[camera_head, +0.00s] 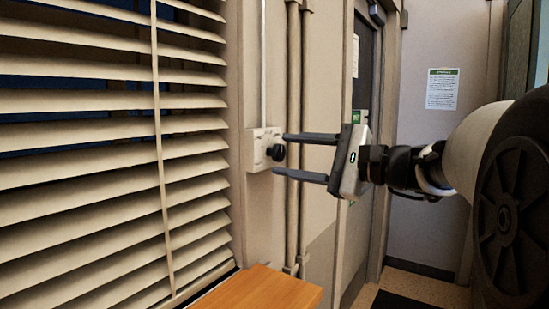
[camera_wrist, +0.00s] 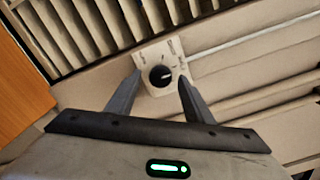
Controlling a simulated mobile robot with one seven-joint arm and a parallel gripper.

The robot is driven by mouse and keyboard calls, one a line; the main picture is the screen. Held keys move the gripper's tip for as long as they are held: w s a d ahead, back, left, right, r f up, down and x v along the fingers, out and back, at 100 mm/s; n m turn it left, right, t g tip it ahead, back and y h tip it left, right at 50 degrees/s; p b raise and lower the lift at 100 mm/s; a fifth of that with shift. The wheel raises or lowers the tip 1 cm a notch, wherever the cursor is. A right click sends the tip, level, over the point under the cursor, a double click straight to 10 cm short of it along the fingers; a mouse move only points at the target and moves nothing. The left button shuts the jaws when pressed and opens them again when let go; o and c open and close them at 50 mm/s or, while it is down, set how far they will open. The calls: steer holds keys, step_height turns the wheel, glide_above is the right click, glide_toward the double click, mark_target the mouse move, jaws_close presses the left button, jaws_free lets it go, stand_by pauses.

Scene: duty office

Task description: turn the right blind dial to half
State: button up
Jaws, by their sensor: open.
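The blind dial is a dark round knob (camera_head: 276,152) on a cream control box (camera_head: 257,149) fixed to the wall right of the window blinds. In the wrist view the knob (camera_wrist: 160,75) sits on its plate (camera_wrist: 171,57), which bears small markings too blurred to read. A light mark on the knob points to the right and slightly up. My gripper (camera_head: 279,155) is open, its two fingers pointing at the box. In the wrist view my gripper (camera_wrist: 159,80) has one finger either side of the knob, with gaps visible. Contact with the knob cannot be seen.
Slatted blinds (camera_head: 110,150) with slats tilted partly open fill the left. A wooden surface (camera_head: 258,290) lies below the box. Vertical pipes (camera_head: 293,120) run down the wall just right of it. A door (camera_head: 365,170) and a posted notice (camera_head: 442,89) are farther back.

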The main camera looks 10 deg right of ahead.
steer(key=p+v, duration=0.2)
steer(key=v, duration=1.4)
steer(key=shift+s+d, duration=0.1)
steer(key=shift+s, duration=0.05)
